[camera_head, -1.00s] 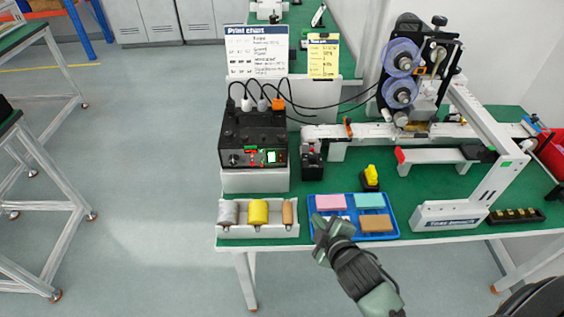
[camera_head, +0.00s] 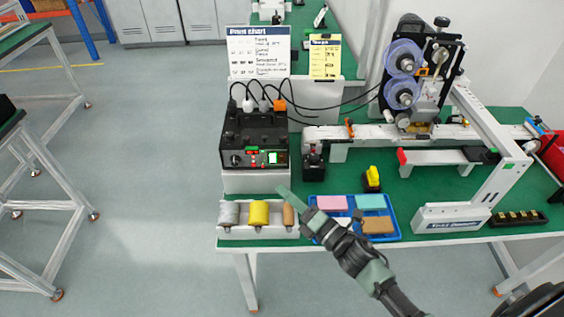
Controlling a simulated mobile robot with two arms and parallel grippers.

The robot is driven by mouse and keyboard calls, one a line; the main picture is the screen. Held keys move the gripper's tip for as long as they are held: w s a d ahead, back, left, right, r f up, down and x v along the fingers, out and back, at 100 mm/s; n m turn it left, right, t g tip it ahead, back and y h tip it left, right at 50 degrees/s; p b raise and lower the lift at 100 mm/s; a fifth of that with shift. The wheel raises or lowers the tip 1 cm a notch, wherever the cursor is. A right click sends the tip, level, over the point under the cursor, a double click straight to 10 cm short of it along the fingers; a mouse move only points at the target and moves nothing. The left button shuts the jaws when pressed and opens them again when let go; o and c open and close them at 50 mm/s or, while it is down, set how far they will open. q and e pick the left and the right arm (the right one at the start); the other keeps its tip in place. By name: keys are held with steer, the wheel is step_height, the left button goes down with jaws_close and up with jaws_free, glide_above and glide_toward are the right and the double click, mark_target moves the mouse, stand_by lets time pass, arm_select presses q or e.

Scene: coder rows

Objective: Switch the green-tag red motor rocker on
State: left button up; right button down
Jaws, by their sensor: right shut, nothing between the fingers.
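A black control box (camera_head: 238,132) stands on a pale block at the table's left side. Its front has a knob, small red and green parts (camera_head: 254,157) and a lit screen (camera_head: 272,158). The green-tag red rocker is among these small parts, too small to tell its on or off position. My right gripper (camera_head: 283,190) is shut and empty, its fingertips pointing up and left just below and right of the box front, apart from it. My left gripper is not in view.
A rack with three rollers (camera_head: 258,213) and a blue tray of coloured blocks (camera_head: 392,224) lie below the gripper and arm. A yellow-and-black item (camera_head: 372,178) stands behind the tray. Cables rise from the box. A reel machine (camera_head: 405,75) stands at right.

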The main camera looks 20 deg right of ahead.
mark_target(282, 158)
steer(key=shift+w, duration=0.1)
steer(key=shift+w+d+f+b, duration=0.25)
steer(key=shift+w+d+b, duration=0.25)
steer(key=shift+w, duration=0.85)
steer(key=shift+w+d+f+b, duration=0.3)
steer(key=shift+w+b, duration=0.45)
steer(key=shift+w, duration=0.65)
steer(key=shift+w+d+f+b, duration=0.15)
steer(key=shift+w+d+b, duration=0.4)
steer(key=shift+w, duration=0.8)
steer(key=shift+a, duration=0.1)
steer(key=shift+w, duration=0.1)
steer(key=shift+w+b, duration=0.3)
steer(key=shift+b, duration=0.05)
steer(key=shift+w+d+f, duration=0.1)
steer(key=shift+w+d, duration=0.1)
steer(key=shift+w, duration=0.1)
steer(key=shift+s, duration=0.1)
steer(key=shift+s+a, duration=0.25)
steer(key=shift+s, duration=0.45)
